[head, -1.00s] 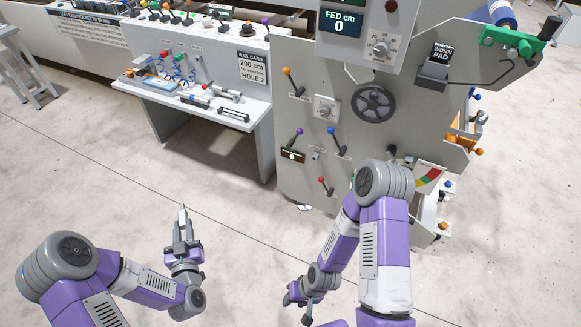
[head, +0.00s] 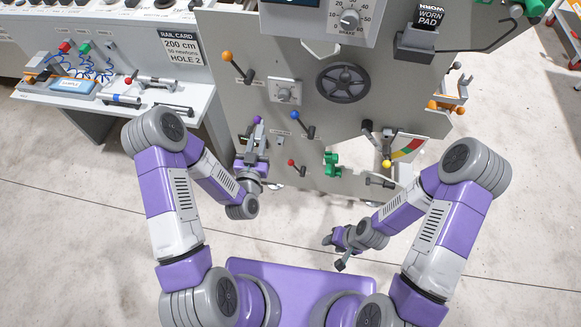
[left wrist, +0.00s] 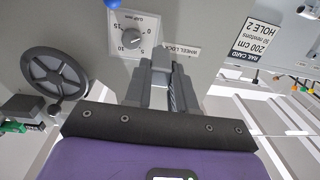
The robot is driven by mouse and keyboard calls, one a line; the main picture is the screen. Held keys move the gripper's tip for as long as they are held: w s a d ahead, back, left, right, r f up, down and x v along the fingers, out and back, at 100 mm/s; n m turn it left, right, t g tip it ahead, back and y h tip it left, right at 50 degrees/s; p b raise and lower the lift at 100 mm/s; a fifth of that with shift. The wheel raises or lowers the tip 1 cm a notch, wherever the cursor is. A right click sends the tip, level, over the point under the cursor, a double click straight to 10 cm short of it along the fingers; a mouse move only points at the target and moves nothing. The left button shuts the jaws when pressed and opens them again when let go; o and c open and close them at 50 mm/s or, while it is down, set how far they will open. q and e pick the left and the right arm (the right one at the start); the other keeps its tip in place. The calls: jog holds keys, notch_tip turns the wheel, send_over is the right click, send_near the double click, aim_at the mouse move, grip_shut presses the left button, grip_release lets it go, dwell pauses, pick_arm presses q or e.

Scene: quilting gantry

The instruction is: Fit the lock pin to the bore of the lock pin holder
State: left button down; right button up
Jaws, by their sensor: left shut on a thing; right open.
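My left gripper (head: 257,140) is raised in front of the grey machine panel, beside the purple-knobbed lever. In the left wrist view its fingers (left wrist: 162,75) are shut on a narrow pale grey piece (left wrist: 161,58), apparently the lock pin, mostly hidden between them. It points at the panel near the "WHEEL LOCK" label (left wrist: 181,50). A small grey fitting (head: 280,141) to the right of the gripper may be the lock pin holder; its bore cannot be made out. I cannot tell whether pin and holder touch. My right gripper (head: 334,252) is open and empty, low over the floor.
Around the left gripper are a blue-knobbed lever (head: 299,122), a red-knobbed lever (head: 293,166), a dial (head: 285,91) and a black handwheel (head: 342,83). A side bench (head: 185,112) holds tools at left. The floor before the panel is clear.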

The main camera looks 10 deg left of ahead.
pick_arm(q)
notch_tip(320, 180, down, 26)
jog(key=w+d+h+b, duration=0.1)
jog(key=d, duration=0.1)
jog(key=shift+w+r+m, duration=0.15)
jog(key=shift+r+m, duration=0.1)
jog(key=shift+m, duration=0.15)
jog(key=shift+d, duration=0.1)
jog(key=w+b, duration=0.2)
jog(key=w, duration=0.3)
jog(key=shift+w+d+b, duration=0.1)
jog(key=shift+w+b, duration=0.2)
jog(key=shift+b, duration=0.1)
jog(key=shift+w+d, duration=0.1)
jog(key=shift+w, duration=1.7)
dwell(0.6)
jog(key=c, duration=0.9)
grip_release()
